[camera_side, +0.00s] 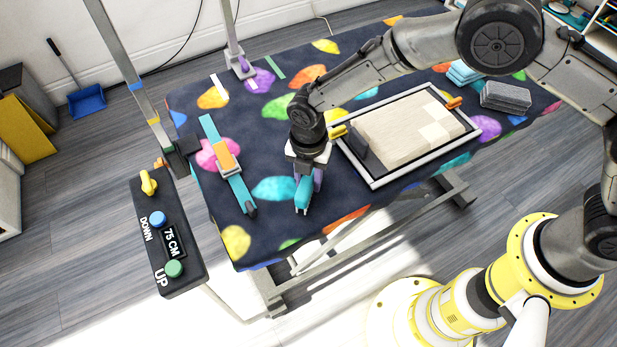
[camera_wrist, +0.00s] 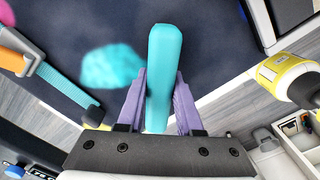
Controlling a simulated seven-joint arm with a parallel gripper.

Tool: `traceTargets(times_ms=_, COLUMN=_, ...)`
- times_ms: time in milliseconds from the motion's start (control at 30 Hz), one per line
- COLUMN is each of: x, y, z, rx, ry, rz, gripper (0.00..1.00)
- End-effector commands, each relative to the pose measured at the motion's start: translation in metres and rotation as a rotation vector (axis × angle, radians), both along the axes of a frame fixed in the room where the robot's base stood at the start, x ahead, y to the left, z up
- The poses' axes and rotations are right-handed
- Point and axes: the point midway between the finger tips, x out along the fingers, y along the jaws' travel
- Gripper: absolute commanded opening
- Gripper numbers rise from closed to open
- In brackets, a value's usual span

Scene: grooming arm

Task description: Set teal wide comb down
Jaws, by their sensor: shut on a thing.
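The teal wide comb (camera_wrist: 165,50) is between the two purple fingers of my gripper (camera_wrist: 161,85), which is shut on it. In the wrist view its smooth teal body sticks out past the fingertips; its teeth cannot be made out. In the side view the comb (camera_side: 302,196) hangs below my gripper (camera_side: 309,182), over the near edge area of the dark, spotted table (camera_side: 240,205). I cannot tell whether the comb touches the cloth.
A framed tray (camera_side: 375,184) with a beige slab is to the right. A control box (camera_side: 168,232) stands at the table's left end. Grey folded cloths (camera_side: 505,97) lie at far right.

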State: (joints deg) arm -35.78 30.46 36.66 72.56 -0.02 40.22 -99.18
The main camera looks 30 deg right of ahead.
Motion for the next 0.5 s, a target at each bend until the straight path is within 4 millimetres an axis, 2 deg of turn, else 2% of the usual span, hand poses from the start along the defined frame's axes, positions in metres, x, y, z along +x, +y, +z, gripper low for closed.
traceTargets(times_ms=33, x=-0.0001, y=-0.0001, z=-0.0019, rx=-0.001, ry=0.001, rz=0.000, gripper=0.00)
traceTargets(times_ms=67, x=-0.0001, y=-0.0001, z=-0.0019, rx=-0.001, ry=0.001, rz=0.000, gripper=0.38)
traceTargets(times_ms=200, x=-0.0001, y=-0.0001, z=-0.0016, rx=-0.001, ry=0.001, rz=0.000, gripper=0.63)
traceTargets(times_ms=500, x=-0.0001, y=-0.0001, z=-0.0007, rx=0.000, ry=0.000, rz=0.000, gripper=0.65)
